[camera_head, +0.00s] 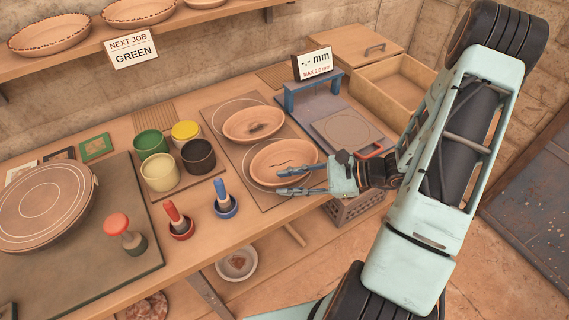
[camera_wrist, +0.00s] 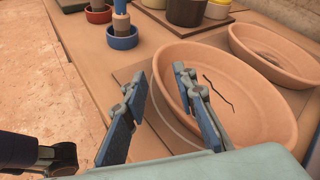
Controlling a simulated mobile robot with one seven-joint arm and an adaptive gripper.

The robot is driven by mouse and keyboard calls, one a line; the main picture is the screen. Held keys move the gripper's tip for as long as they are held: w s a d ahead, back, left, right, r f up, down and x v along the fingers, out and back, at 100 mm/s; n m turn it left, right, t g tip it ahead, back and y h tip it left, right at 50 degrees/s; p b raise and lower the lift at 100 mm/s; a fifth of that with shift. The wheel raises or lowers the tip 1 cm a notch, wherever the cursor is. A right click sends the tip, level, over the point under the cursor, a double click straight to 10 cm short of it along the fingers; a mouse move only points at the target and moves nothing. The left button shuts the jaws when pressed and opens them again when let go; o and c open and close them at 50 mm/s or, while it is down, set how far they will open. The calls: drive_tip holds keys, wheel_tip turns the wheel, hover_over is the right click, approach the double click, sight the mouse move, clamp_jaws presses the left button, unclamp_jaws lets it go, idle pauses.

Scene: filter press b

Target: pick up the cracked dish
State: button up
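The cracked dish (camera_head: 270,160) is an oval terracotta dish on a board near the table's front edge, with a thin dark crack line inside. It also shows large in the wrist view (camera_wrist: 255,110). My gripper (camera_head: 281,181) is open at its near side. In the wrist view the gripper (camera_wrist: 160,80) has one finger outside the dish and the other over its inside, with the near rim between them. I cannot tell whether either finger touches it. A second oval dish (camera_head: 240,128) with a dark mark lies just behind.
Glaze pots, including a green one (camera_head: 150,144), stand left of the dishes. Red (camera_head: 180,226) and blue (camera_head: 223,206) handled tools stand in small cups near the front edge. A blue-framed gauge (camera_head: 315,85) and an open wooden drawer (camera_head: 397,82) are behind right.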

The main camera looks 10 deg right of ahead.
drive_tip(key=shift+w+a+f, duration=0.15)
drive_tip(key=shift+a, duration=0.3)
clamp_jaws()
idle(0.3)
